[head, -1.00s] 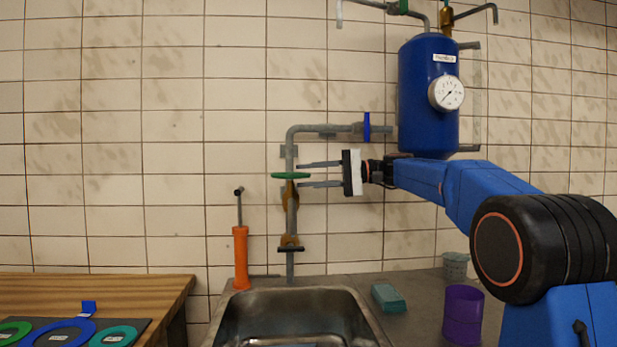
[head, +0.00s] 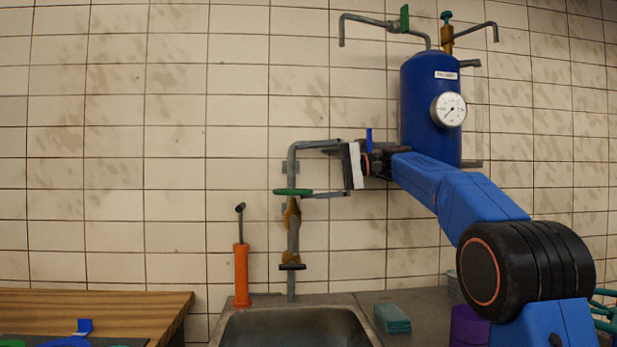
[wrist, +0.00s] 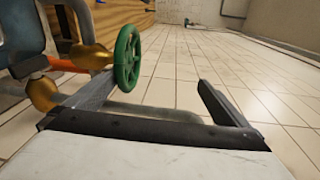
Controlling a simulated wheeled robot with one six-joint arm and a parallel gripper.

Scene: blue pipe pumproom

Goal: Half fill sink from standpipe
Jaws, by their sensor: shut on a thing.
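The grey standpipe (head: 292,241) rises from behind the steel sink (head: 291,326), bends right and carries brass valve bodies. A green handwheel (head: 293,192) sits on it and also shows in the wrist view (wrist: 127,58). My gripper (head: 306,173) is at the handwheel, with its lower finger against the rim; the fingers are spaced well apart. It also shows in the wrist view (wrist: 158,80), with the pipe running past the fingers. A blue valve lever (head: 369,139) is on the horizontal pipe behind my palm. The sink bottom is out of view.
An orange hand pump (head: 241,275) stands left of the pipe. A teal sponge (head: 392,318) and a purple cup (head: 468,328) are on the right counter. A blue tank (head: 430,85) with a gauge (head: 448,110) hangs above my arm. A wooden bench (head: 90,310) is at left.

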